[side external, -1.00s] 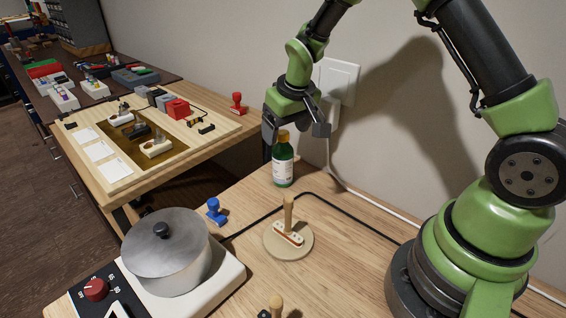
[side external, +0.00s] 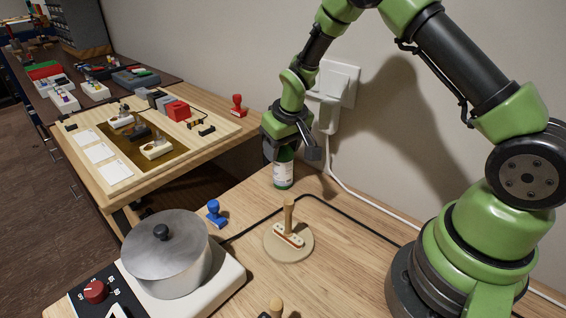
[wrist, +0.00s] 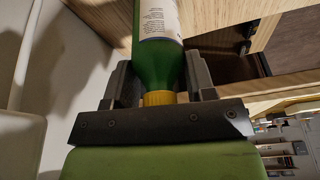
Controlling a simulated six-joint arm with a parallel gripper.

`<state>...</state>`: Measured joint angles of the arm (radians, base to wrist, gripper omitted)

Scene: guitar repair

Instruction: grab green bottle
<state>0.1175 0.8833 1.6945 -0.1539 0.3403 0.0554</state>
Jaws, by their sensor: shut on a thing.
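The green bottle (side external: 283,174) with a white label stands upright near the back edge of the wooden table in the side view. My gripper (side external: 289,153) has come down over its top from above. In the wrist view the bottle (wrist: 158,66) lies between the two dark fingers of my gripper (wrist: 160,82), and its yellow cap (wrist: 159,98) sits close to the palm. The fingers are shut on the bottle around its upper part. In the side view the cap is hidden by my gripper.
A wooden stand (side external: 289,241) with an upright peg, a blue stamp (side external: 215,214) and a metal pot (side external: 166,254) on a hot plate stand in front. A black cable (side external: 262,222) crosses the table. The wall with a plugged-in white adapter (side external: 330,114) is close behind my gripper.

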